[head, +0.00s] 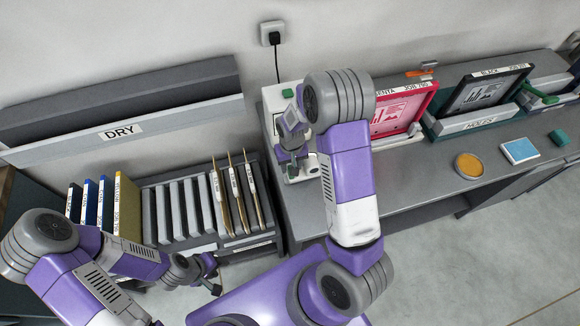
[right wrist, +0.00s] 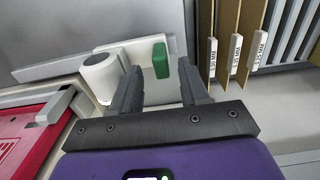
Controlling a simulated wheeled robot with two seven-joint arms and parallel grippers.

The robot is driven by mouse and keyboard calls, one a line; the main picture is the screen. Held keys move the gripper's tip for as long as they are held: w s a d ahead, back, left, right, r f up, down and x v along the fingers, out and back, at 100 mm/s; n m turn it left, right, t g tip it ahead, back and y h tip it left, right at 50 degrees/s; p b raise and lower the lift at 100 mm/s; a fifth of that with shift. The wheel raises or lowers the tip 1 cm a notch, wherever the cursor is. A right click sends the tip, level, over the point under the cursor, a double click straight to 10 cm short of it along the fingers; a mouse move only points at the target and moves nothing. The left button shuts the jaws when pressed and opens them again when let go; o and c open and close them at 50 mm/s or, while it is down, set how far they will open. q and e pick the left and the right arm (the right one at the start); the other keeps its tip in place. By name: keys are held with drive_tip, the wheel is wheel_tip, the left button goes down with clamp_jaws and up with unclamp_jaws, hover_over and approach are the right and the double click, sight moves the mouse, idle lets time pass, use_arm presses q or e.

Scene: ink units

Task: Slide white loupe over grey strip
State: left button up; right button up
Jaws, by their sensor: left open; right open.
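The white loupe looks to be the short white cylinder with a grey top (right wrist: 100,76) in the right wrist view, standing left of my right gripper's fingers. A long pale grey strip (right wrist: 50,69) runs behind it, toward the upper left. My right gripper (right wrist: 160,75) is open and empty, pointing at a white base with a green block (right wrist: 161,60) beyond the fingertips. In the head view my right gripper (head: 291,157) is low over the bench's left end, partly hidden by its own arm. My left gripper (head: 212,275) is open and empty, in front of the rack.
A magenta frame (head: 402,110) and a black frame (head: 485,90) stand along the bench (head: 420,175). An orange disc (head: 469,165) and a blue pad (head: 520,151) lie on its right part. The slotted rack (head: 180,210) holds upright cards. The bench's middle front is clear.

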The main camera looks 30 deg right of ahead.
sight(304, 169)
drive_tip(key=shift+w+f, duration=0.15)
drive_tip(key=shift+f, duration=1.7)
clamp_jaws()
